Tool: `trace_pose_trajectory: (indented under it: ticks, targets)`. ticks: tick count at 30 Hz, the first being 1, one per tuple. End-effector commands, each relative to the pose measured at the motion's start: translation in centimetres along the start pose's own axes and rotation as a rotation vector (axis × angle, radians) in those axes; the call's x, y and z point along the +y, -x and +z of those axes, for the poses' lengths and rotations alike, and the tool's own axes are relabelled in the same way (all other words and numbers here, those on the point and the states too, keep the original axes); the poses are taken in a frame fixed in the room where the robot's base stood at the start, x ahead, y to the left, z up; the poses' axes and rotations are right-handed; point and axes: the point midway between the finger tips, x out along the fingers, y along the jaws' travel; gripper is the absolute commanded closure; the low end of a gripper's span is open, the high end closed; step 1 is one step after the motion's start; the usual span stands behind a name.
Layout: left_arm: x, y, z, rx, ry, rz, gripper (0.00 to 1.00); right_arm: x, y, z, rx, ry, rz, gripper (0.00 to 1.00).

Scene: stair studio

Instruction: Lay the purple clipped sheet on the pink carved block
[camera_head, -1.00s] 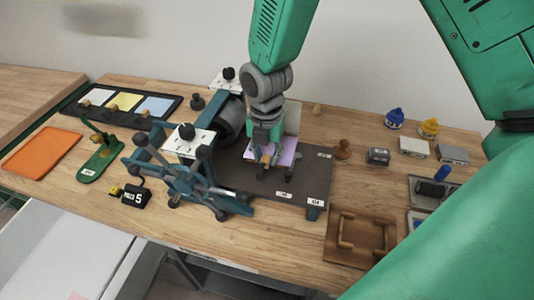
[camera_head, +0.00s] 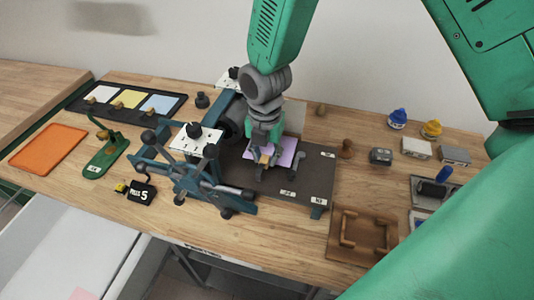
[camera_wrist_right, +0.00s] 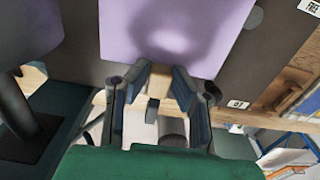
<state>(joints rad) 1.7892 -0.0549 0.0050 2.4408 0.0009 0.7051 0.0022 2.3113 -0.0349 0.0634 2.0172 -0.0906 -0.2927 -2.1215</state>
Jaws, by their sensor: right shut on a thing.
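The purple sheet (camera_head: 286,151) lies flat over the dark bed plate (camera_head: 314,172) of the press; it also fills the top of the wrist view (camera_wrist_right: 175,30). I cannot tell whether it touches what is under it. A small wooden clip (camera_wrist_right: 184,92) sits at its near edge. My right gripper (camera_head: 264,163) is above the bed and shut on this clip; its fingers (camera_wrist_right: 160,88) show on both sides of the clip in the wrist view. I see no pink carved block; the sheet and gripper may cover it. My left gripper is not in view.
The press frame with its roller (camera_head: 235,117) and spoked wheel (camera_head: 185,165) stands just left of the bed. A wooden frame (camera_head: 362,234), ink jars (camera_head: 397,118) and small blocks stand to the right. An orange tray (camera_head: 47,149) and three-color tray (camera_head: 128,101) lie left.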

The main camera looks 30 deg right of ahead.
Motion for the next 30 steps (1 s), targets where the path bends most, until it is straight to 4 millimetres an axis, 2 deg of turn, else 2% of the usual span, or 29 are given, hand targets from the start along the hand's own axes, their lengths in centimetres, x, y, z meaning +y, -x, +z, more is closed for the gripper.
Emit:
trace_pose_trajectory:
  ticks: [15,30]
  targets:
    - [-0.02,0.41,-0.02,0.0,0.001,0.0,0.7,-0.64,-0.23,0.8,0.003,-0.001,0.003,0.93]
    - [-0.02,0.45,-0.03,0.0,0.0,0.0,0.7,-0.57,-0.25,0.7,0.0,0.0,0.001,0.93]
